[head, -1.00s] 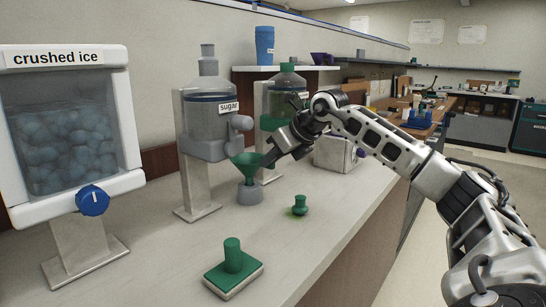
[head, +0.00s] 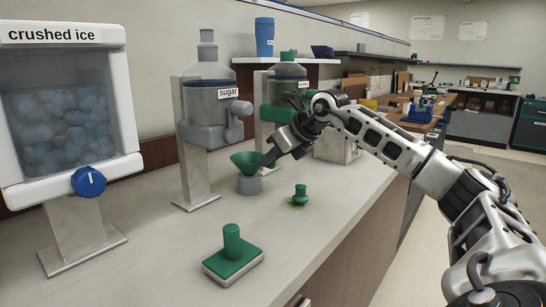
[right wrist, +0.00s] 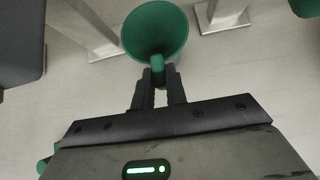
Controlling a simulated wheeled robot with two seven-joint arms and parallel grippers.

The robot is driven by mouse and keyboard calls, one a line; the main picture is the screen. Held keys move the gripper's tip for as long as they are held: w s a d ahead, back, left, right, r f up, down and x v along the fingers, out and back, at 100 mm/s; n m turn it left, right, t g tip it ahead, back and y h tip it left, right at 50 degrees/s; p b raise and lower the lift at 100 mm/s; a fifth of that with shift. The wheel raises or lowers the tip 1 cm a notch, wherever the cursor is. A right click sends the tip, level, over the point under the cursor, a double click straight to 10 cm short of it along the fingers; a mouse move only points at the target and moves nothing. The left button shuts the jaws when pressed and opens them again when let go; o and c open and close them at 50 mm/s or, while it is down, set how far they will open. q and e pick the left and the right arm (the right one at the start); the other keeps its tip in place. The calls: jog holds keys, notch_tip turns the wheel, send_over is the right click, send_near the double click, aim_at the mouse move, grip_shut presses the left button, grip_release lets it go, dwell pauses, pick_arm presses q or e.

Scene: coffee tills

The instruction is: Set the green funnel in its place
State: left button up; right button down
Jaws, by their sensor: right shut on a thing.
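The green funnel (head: 248,161) is upright, wide mouth up, directly above a small grey cup-like holder (head: 249,186) on the counter. The cone's lower part meets the holder's top, and its spout is hidden, seemingly inside the holder. My right gripper (head: 268,160) is at the funnel's right side, shut on its small handle. In the right wrist view the funnel (right wrist: 156,32) shows from above, with the handle between my two fingertips (right wrist: 158,80). My left gripper is not in view.
A sugar dispenser (head: 206,101) stands behind the funnel, with a green dispenser (head: 289,90) farther back. A crushed ice dispenser (head: 62,125) is at the left. A green knob-shaped piece (head: 300,196) and a green-handled block (head: 232,250) stand on the counter (head: 165,270).

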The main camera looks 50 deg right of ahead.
jog(key=c, duration=1.3)
grip_release()
jog(key=shift+f, duration=0.1)
jog(key=shift+c, duration=0.2)
